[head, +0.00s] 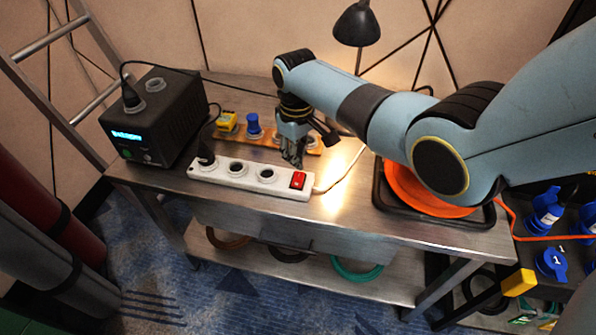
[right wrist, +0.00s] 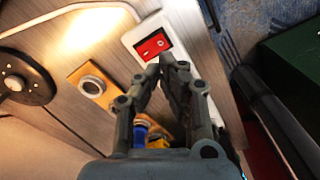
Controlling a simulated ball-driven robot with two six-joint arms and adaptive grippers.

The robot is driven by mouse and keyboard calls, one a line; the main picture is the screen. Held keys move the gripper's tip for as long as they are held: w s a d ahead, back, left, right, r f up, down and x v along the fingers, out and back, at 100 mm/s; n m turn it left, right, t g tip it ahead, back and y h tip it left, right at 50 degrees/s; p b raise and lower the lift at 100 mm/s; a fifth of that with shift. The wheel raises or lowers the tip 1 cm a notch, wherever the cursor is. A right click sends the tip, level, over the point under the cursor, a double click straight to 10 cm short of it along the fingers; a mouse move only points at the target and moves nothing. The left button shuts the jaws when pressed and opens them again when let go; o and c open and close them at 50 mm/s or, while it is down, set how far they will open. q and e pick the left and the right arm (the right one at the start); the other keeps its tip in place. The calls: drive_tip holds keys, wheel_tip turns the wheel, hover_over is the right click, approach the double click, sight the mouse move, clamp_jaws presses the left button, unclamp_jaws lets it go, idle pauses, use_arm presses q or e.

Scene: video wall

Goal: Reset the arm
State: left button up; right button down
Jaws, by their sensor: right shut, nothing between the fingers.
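My right arm reaches in from the right in the head view. Its right gripper (head: 292,160) hangs over the bench, just behind the white power strip (head: 240,175), near the strip's red switch (head: 298,180). In the right wrist view the gripper's fingertips (right wrist: 175,62) are together with nothing between them, and the red switch (right wrist: 152,46) shows just beyond them. I cannot tell whether the fingers touch the strip. My left gripper is not in view.
A black power unit (head: 155,115) with a lit display stands at the bench's left. An orange plate (head: 425,190) in a black tray lies at the right. A wooden strip with a blue plug (head: 254,126) and a yellow plug (head: 228,122) lies behind the power strip. A lamp (head: 357,25) stands behind.

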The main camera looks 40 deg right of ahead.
idle(0.3)
drive_tip(key=s+a+r+t, duration=0.1)
drive_tip(key=s+r, duration=0.4)
drive_tip(key=s, duration=0.4)
drive_tip(key=s+a+r+m+t, duration=0.1)
drive_tip(key=s+r+t, duration=0.1)
drive_tip(key=s+r, duration=0.45)
drive_tip(key=s+a+r+t, duration=0.1)
drive_tip(key=s+r, duration=0.3)
drive_tip(key=s, duration=0.7)
wheel_tip(320, 180, down, 35)
drive_tip(key=s+d+g+b, duration=0.1)
drive_tip(key=d+g+b, duration=0.1)
drive_tip(key=b, duration=0.8)
drive_tip(key=s+f+b, duration=0.4)
drive_tip(key=s+f, duration=0.5)
drive_tip(key=f, duration=0.3)
drive_tip(key=s+d+f+g+b, duration=0.1)
drive_tip(key=s+f+b, duration=0.3)
drive_tip(key=s+f, duration=0.6)
wheel_tip(320, 180, down, 3)
drive_tip(key=shift+f+m+h, duration=0.1)
drive_tip(key=shift+m+h, duration=0.3)
drive_tip(key=shift+d, duration=0.1)
